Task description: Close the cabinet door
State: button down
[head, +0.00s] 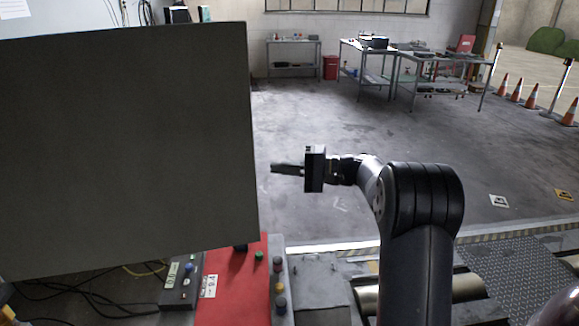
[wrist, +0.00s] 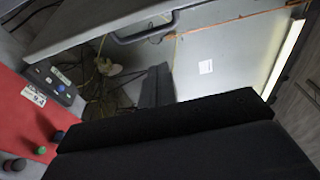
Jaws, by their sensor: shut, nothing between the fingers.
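The cabinet door (head: 125,150) is a large, flat, dark grey panel filling the left of the head view. It stands upright and open, hiding most of what is behind it. In the wrist view a grey panel (wrist: 85,22) with a dark bar handle (wrist: 145,30) crosses the top; I cannot tell for sure that it is the same door. My gripper (head: 275,168) is shut and empty, pointing left, just right of the door's edge in the picture. Its dark fingers also show in the wrist view (wrist: 157,80). I see no clear contact with the door.
A red console (head: 235,285) with coloured buttons and a grey control box (head: 183,282) with cables sit below the door. Metal rollers (head: 455,290) lie near my arm. Workbenches (head: 372,52) and orange cones (head: 515,92) stand far off. The floor beyond my gripper is clear.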

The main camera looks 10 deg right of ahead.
jog(key=shift+s+a+p, duration=0.3)
jog(key=shift+s+a, duration=0.15)
jog(key=shift+a, duration=0.3)
jog(key=shift+s+a+p, duration=0.3)
jog(key=shift+s+a, duration=0.15)
jog(key=shift+a, duration=0.35)
jog(key=shift+s+a+p, duration=0.3)
jog(key=shift+s+a, duration=0.15)
jog(key=shift+a, duration=0.3)
